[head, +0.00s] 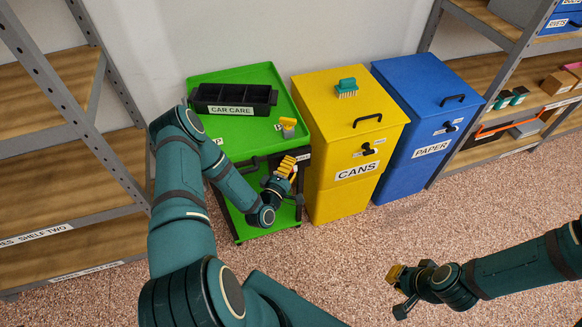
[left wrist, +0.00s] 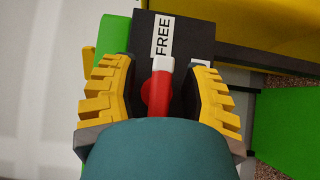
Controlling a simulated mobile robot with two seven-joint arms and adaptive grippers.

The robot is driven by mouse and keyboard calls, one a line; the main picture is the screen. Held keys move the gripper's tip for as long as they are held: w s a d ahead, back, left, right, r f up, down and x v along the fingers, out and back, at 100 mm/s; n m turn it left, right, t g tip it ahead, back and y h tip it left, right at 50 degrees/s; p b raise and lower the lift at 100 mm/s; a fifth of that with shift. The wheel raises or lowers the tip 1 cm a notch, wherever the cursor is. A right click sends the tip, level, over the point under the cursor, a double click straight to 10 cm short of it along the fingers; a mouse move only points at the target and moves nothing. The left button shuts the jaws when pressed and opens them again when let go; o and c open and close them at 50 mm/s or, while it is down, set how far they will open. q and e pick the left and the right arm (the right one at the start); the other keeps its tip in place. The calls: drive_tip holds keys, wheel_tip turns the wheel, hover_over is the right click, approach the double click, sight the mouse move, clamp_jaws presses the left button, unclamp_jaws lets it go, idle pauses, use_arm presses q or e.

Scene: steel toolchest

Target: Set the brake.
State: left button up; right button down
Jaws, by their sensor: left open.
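The brake lever (left wrist: 157,95) is red with a pale tip, on a dark plate (left wrist: 145,28) of the green cart (head: 205,148). A FREE label (left wrist: 162,38) is on the plate, and the lever's tip points towards it. A second label at the right is mostly hidden by a finger. My left gripper (left wrist: 161,72) is open, with one yellow finger on each side of the lever and a gap to each. In the head view my left gripper (head: 287,168) is at the cart's front right and hides the lever. My right gripper (head: 396,281) is over the floor, away from the cart; its jaws are unclear.
A black CAR CARE tray (head: 262,97) and a small yellow-topped container (head: 288,127) sit on the cart. The yellow CANS bin (head: 345,200) stands close right of the cart, then the blue PAPER bin (head: 410,172). Shelves flank both sides. The floor in front is clear.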

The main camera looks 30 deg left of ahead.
use_arm(q)
drive_tip(key=shift+w, duration=0.3)
clamp_jaws()
